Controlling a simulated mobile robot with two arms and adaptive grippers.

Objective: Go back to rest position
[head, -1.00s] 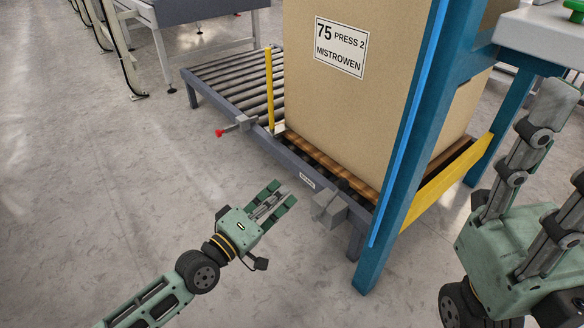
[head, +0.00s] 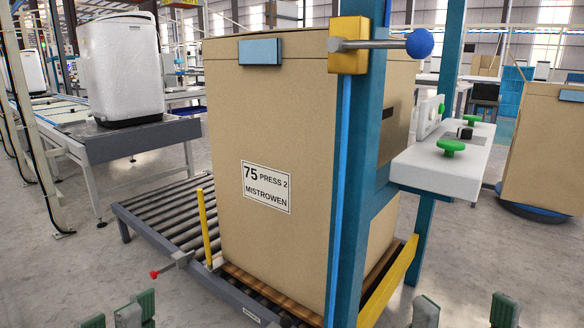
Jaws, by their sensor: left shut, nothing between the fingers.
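My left gripper (head: 120,311) shows only as green and grey fingertips at the bottom left of the head view. It is shut and empty, in front of the roller conveyor and apart from it. My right gripper (head: 465,309) shows as two separate fingertips at the bottom right, with an empty gap between them. The rest of both grippers and both arms is below the picture edge.
A large cardboard box (head: 265,130), labelled 75 PRESS 2 MISTROWEN, stands on the roller conveyor (head: 150,212) ahead. A blue post (head: 370,160) with a yellow bar (head: 388,285) stands beside it. A white panel with green buttons (head: 440,165) is at right. Grey floor (head: 60,280) lies open at left.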

